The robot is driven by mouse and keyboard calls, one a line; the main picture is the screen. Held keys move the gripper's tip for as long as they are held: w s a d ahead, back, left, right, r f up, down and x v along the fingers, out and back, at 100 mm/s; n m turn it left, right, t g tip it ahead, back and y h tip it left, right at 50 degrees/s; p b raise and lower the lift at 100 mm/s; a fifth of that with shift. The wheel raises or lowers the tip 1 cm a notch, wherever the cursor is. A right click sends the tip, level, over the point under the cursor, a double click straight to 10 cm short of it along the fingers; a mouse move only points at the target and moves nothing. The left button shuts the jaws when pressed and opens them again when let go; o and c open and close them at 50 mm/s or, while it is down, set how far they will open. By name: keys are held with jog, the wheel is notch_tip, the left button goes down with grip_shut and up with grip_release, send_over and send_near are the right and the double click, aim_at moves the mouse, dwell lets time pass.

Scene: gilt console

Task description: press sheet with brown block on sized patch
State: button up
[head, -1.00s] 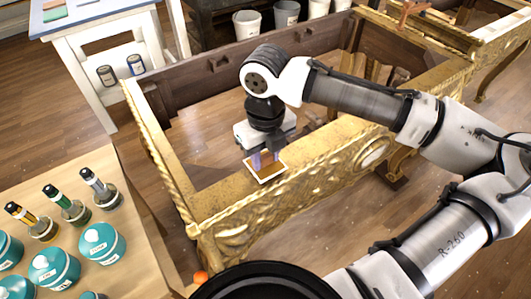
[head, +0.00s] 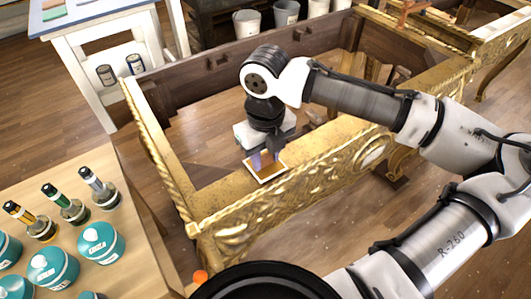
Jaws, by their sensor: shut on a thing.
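The gilt console frame (head: 215,205) fills the middle of the head view, with a gold rail along its front. A small square sheet (head: 266,176) with a pale edge and a gold-brown middle lies on the top of the front rail. My gripper (head: 264,158) points down over this sheet, its fingers at the sheet's far part. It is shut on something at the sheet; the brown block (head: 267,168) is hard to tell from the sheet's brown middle. The sized patch cannot be made out and may be under the sheet.
A wooden bench (head: 130,205) at the left holds several teal jars (head: 100,243) and bottles with brushlike caps (head: 65,205). A white table (head: 105,50) and buckets (head: 247,23) stand behind. The console's inside is open to the floor.

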jog(key=shift+f, duration=0.55)
dwell(1.7)
jog(key=shift+r, duration=0.15)
notch_tip(320, 180, up, 7)
jog(key=p, duration=0.7)
dwell(0.5)
